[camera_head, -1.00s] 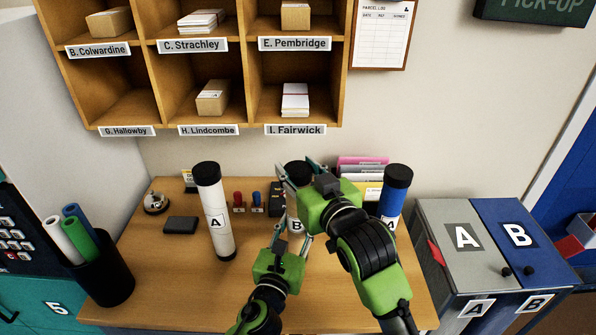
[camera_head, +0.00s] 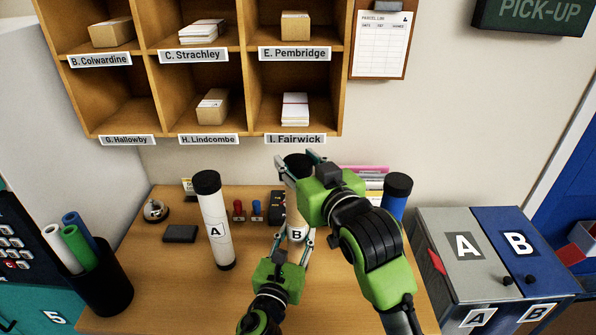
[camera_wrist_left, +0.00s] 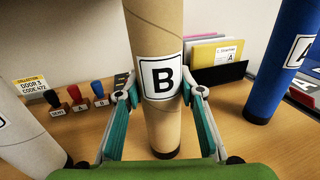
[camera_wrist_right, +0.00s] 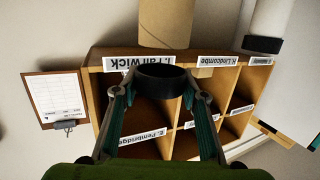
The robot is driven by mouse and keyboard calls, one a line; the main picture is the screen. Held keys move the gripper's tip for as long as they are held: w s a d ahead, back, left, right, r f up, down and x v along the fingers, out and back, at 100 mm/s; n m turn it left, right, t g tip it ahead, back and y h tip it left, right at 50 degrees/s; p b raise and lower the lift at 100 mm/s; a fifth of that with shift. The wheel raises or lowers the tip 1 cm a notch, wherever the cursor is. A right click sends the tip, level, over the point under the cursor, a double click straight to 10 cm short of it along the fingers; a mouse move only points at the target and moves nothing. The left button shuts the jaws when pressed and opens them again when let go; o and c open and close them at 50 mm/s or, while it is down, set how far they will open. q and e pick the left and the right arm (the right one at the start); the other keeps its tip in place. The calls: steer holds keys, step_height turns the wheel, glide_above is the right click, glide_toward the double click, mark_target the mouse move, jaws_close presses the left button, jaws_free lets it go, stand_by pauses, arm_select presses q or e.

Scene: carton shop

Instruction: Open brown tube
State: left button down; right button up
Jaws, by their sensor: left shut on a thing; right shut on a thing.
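The brown tube (camera_head: 293,218), marked B, is upright at the desk's middle, between a white tube (camera_head: 215,228) marked A and a blue tube (camera_head: 394,208). My left gripper (camera_head: 299,240) is shut around its lower part, with a finger on each side of it in the left wrist view (camera_wrist_left: 163,98). My right gripper (camera_head: 299,160) is shut on the tube's black cap (camera_wrist_right: 160,77). In the right wrist view a gap shows between the cap and the bare rim of the brown tube (camera_wrist_right: 167,22). The inside of the tube is hidden.
Pigeonhole shelves (camera_head: 208,139) hang behind the desk (camera_head: 185,285). Small stamps (camera_head: 256,210) stand behind the tubes, and a black bin (camera_head: 104,278) of rolls is at left. Grey (camera_head: 455,225) and blue (camera_head: 520,222) boxes stand at right.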

arm_select(q)
steer(key=c, duration=1.3)
jaws_free()
steer(key=shift+s, duration=0.1)
